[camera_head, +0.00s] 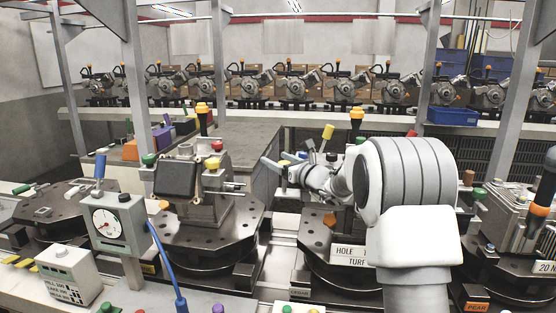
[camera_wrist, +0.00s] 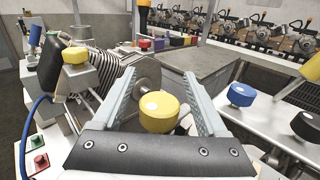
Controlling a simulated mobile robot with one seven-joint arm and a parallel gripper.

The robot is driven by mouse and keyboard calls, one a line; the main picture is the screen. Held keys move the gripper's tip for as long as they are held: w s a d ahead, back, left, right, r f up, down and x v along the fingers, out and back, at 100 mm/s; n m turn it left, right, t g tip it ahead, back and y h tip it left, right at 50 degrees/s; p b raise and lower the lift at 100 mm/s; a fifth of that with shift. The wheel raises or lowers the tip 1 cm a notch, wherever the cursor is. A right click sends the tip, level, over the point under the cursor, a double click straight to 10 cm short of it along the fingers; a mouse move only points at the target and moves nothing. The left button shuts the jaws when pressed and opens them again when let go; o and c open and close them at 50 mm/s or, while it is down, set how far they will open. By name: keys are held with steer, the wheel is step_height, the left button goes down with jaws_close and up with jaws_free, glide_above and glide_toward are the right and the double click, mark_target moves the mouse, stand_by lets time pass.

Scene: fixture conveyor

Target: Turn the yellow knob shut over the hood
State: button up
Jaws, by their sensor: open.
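My gripper (camera_head: 275,164) reaches left from my arm in the head view, and its fingers are partly hidden there. In the wrist view my gripper (camera_wrist: 165,64) is open, with its two grey fingers spread apart. A round yellow knob (camera_wrist: 158,112) with a pale spot on top appears between the fingers, with gaps on both sides. Its depth relative to the fingers is hard to tell. A small yellow patch (camera_head: 285,163) shows beside my gripper in the head view. A second yellow knob (camera_wrist: 75,56) is left of the fingers. I cannot clearly make out a hood.
A fixture with a dark box (camera_head: 178,180) is left of my gripper. A yellow-topped lever (camera_head: 327,132) rises close behind it. A gauge box (camera_head: 104,224) stands front left.

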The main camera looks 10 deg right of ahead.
jaws_close()
stand_by(0.3)
